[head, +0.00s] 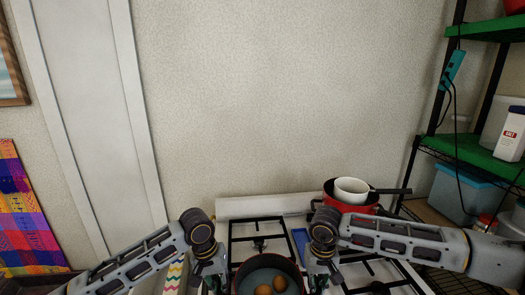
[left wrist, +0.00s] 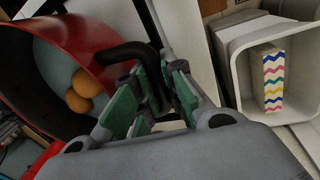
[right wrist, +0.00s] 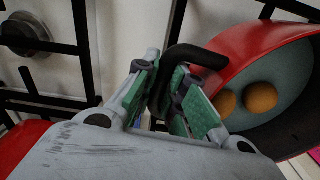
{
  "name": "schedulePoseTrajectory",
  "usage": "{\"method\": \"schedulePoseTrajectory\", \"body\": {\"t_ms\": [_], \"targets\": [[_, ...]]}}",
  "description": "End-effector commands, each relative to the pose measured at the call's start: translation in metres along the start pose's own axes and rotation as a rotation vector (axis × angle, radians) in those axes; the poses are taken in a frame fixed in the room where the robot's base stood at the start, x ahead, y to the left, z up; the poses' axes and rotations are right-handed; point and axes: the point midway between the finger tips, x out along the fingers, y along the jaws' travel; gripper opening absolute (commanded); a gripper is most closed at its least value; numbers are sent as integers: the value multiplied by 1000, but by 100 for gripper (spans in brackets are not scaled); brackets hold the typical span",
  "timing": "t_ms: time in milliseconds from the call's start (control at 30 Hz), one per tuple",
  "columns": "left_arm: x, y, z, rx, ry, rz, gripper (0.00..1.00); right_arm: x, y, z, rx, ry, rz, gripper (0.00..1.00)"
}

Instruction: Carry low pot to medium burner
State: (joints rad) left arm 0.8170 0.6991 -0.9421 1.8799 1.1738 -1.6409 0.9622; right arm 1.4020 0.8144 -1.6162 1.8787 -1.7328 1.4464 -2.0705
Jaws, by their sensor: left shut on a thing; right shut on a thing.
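The low pot (head: 240,276) is red outside and dark inside, with a few orange-brown round items on its blue-grey floor. It is at the bottom centre of the head view, in front of the stove (head: 262,229); its lower part is cut off. My left gripper (left wrist: 152,95) is shut on the pot's black left handle (left wrist: 128,52). My right gripper (right wrist: 167,92) is shut on the opposite black handle (right wrist: 196,55). The pot's red wall also shows in the right wrist view (right wrist: 243,58). Burner grates (head: 258,241) show behind the pot. Whether the pot touches anything below is hidden.
Another red pot (head: 345,203) with a white bowl (head: 351,187) stands on the back right of the stove. A blue item (head: 301,243) lies between the grates. A shelf rack (head: 470,150) stands at right. A pale bin (left wrist: 238,70) holds a zigzag-patterned box (left wrist: 273,78).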

Motion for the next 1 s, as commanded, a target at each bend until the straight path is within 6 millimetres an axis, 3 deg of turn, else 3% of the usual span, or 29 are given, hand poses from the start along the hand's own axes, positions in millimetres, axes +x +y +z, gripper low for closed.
{"method": "schedulePoseTrajectory", "body": {"t_ms": [667, 1000], "targets": [[6, -2, -1, -1, 2, -1, 0, 6, 1, -1, 2, 2, 1, 0], [-3, 0, 3, -1, 2, 0, 0, -3, 1, 3, 2, 3, 0, 0]]}}
